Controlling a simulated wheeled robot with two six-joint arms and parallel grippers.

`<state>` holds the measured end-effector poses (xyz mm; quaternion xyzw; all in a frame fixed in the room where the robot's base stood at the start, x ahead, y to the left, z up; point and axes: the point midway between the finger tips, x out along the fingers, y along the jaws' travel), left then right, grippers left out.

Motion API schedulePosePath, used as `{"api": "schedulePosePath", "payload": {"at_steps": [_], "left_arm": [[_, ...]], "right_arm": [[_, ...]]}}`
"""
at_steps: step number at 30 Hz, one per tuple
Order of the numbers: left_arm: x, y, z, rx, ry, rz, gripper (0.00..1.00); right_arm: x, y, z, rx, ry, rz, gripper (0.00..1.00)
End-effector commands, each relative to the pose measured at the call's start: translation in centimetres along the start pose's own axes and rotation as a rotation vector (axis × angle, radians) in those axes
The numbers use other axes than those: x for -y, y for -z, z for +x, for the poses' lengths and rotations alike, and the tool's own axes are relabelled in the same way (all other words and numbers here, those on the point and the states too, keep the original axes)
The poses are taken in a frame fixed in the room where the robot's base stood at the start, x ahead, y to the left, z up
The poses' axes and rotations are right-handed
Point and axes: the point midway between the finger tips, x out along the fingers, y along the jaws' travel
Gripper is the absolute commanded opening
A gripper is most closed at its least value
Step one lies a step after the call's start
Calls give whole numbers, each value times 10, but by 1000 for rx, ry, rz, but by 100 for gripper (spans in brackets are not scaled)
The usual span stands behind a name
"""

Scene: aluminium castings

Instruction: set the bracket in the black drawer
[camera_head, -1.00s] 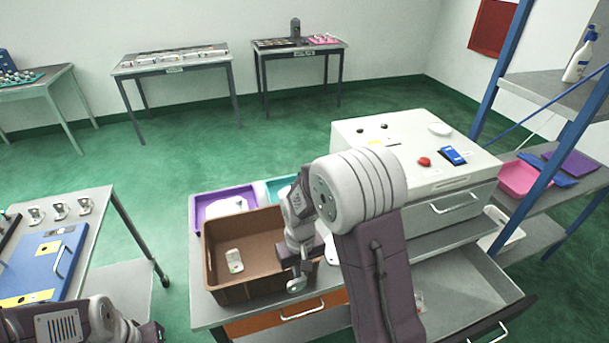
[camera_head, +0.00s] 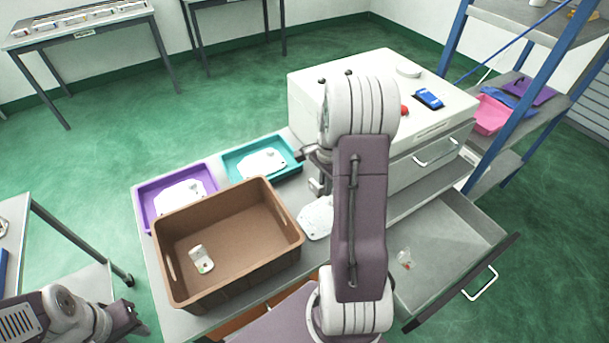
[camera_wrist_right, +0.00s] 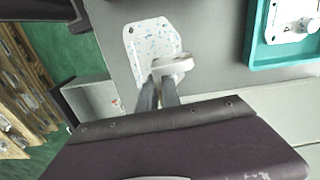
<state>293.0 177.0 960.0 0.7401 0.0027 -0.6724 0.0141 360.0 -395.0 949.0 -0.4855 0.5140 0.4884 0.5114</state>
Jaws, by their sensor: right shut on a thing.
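My right gripper (camera_wrist_right: 160,80) is shut on a pale bracket (camera_wrist_right: 174,64) in the right wrist view, above the bench. In the head view my own right arm hides the bracket and most of the gripper. The black drawer (camera_head: 468,280), grey inside with a black front and a silver handle, stands open at the lower right. A small pale and orange item (camera_head: 405,258) lies in it. The drawer also shows in the right wrist view (camera_wrist_right: 92,96), apart from the gripper. My left gripper (camera_head: 122,318) is at the lower left, its fingers unclear.
A brown crate (camera_head: 168,232) on the bench holds a small white piece (camera_head: 201,259). Purple (camera_head: 147,192) and teal (camera_head: 232,160) trays lie behind it. A speckled white plate (camera_head: 315,217) lies beside the crate. A white cabinet (camera_head: 305,95) stands behind my right arm.

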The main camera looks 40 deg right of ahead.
Motion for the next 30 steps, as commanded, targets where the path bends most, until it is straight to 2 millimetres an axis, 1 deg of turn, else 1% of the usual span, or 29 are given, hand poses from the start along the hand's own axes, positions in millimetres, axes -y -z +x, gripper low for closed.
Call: {"api": "schedulePosePath", "payload": {"at_steps": [1, 3, 6, 8, 11, 18, 21, 25, 28, 30], "left_arm": [[0, -1, 5, 0, 0, 0, 32], [0, -1, 6, 0, 0, 0, 32], [0, -1, 5, 0, 0, 0, 32], [0, -1, 5, 0, 0, 0, 32], [0, 0, 3, 0, 0, 0, 32], [0, 0, -2, 0, 0, 0, 32], [0, 0, -4, 0, 0, 0, 32], [0, 0, -4, 0, 0, 0, 32], [0, 0, -4, 0, 0, 0, 32], [0, 0, -5, 0, 0, 0, 32]], "right_arm": [[-6, 9, 6, 1, -2, 30, 0], [-11, 16, 7, 2, -2, 54, 0], [-14, 19, 6, 1, -2, 64, 0], [-12, 18, 7, 2, -3, 62, 0], [3, 9, 17, 2, -4, 56, 0], [62, -23, 57, 2, -4, 54, 0], [79, -32, 68, 1, -3, 57, 0], [89, -38, 76, 1, -2, 59, 0], [90, -38, 77, 1, -1, 60, 0], [89, -38, 85, 2, -5, 60, 0]]}}
